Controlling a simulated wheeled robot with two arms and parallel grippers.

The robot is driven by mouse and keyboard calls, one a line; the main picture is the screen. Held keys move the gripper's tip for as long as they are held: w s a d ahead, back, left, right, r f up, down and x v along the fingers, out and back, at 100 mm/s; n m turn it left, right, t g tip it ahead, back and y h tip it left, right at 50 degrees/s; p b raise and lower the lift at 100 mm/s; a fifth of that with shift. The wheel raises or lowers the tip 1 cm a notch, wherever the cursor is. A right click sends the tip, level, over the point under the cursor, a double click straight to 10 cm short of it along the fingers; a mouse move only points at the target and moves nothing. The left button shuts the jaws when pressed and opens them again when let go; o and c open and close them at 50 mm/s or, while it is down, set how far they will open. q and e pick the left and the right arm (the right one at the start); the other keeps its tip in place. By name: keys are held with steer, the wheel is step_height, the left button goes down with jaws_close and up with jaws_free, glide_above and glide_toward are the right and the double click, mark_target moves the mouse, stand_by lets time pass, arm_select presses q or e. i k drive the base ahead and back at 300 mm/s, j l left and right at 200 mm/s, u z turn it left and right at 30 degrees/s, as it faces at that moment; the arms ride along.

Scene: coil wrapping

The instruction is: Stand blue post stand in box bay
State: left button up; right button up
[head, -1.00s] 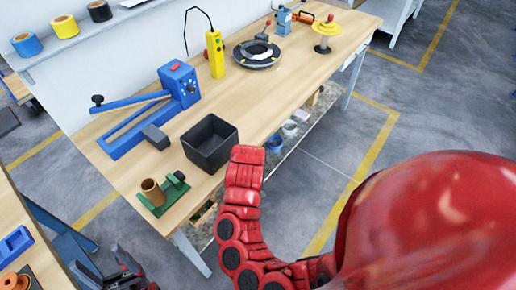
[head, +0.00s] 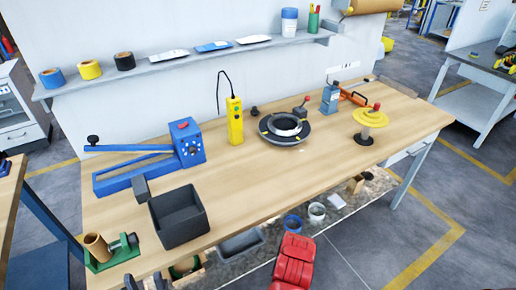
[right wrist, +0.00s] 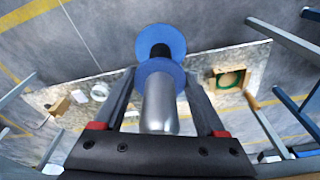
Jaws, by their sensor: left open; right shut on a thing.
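The blue post stand (right wrist: 161,42) shows in the right wrist view, with two blue discs, a dark neck between them and a silver cylinder. My right gripper (right wrist: 160,76) is shut on it, one finger on each side, and holds it above the floor and lower shelf. In the head view neither shows; only a red arm part of mine is at the bottom. An open black box (head: 180,238) stands on the workbench; whether it is the box bay I cannot tell. My left gripper (head: 145,284) is open, partly cut off at the bottom edge near the bench's front left.
The workbench (head: 270,185) holds a blue lever tool (head: 190,148), a yellow controller (head: 235,122), a black ring (head: 285,128), a yellow spool stand (head: 370,118) and a green holder (head: 112,252). The lower shelf (head: 340,205) holds containers. The bench's middle front is clear.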

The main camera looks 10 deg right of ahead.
mark_target(391, 95)
steer(key=l+u, duration=0.35)
steer(key=l, duration=2.85)
